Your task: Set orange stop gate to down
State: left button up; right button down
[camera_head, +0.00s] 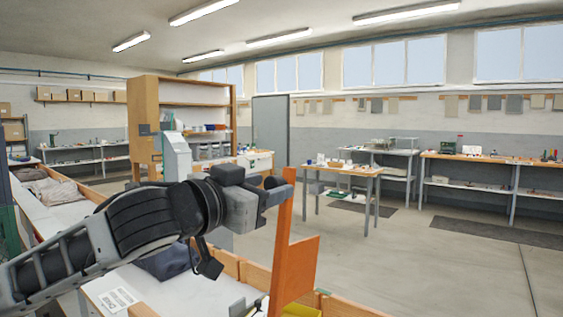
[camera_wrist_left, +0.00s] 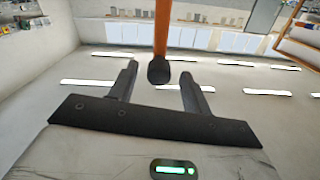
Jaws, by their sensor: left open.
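The orange stop gate (camera_head: 283,250) stands upright in the head view, a tall narrow bar with a wider plate on its right side, above the wooden-edged bench. My left gripper (camera_head: 277,188) is at the upper part of the bar, on its left side. In the left wrist view, an orange bar (camera_wrist_left: 162,30) comes down from the top and ends in a dark tip (camera_wrist_left: 158,73). The open fingers of my left gripper (camera_wrist_left: 157,70) lie on either side of that tip; I cannot tell whether they touch it. My right gripper is out of view.
The bench (camera_head: 190,296) below my left arm has a white top, a label and a dark cloth-like item. A yellow bin (camera_head: 301,311) shows near the gate's base. A wooden-topped table (camera_head: 343,170) stands beyond, with open floor (camera_head: 430,260) to the right.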

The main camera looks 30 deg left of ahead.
aim_at(282, 183)
pick_arm(q)
jog(key=shift+w+d+p, duration=0.2)
jog(key=shift+w+p, duration=0.7)
jog(key=shift+w, duration=1.4)
grip_shut()
jog(key=shift+w, duration=0.1)
